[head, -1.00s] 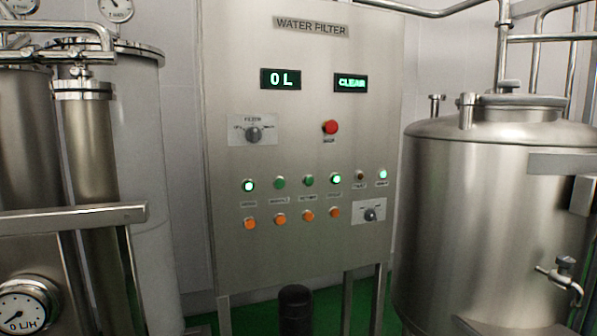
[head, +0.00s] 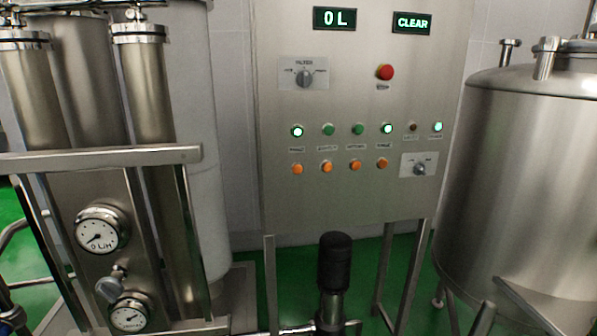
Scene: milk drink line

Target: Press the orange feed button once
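The steel control panel (head: 290,215) stands upright in the middle of the head view. A row of small orange buttons runs across its lower part: far left (head: 298,169), second (head: 326,166), third (head: 355,164) and far right (head: 382,163). The labels above them are too small to read, so I cannot tell which is the feed button. Above the labels is a row of green buttons; the far left one (head: 297,131) and the fourth one (head: 387,128) are lit. Neither of my grippers is in view.
A red button (head: 384,72) and a filter selector knob (head: 304,77) sit higher on the panel. Displays read "0 L" (head: 335,18) and "CLEAR" (head: 411,22). A steel tank (head: 520,170) stands right, filter columns (head: 150,90) left, a black-topped pump (head: 334,262) below the panel.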

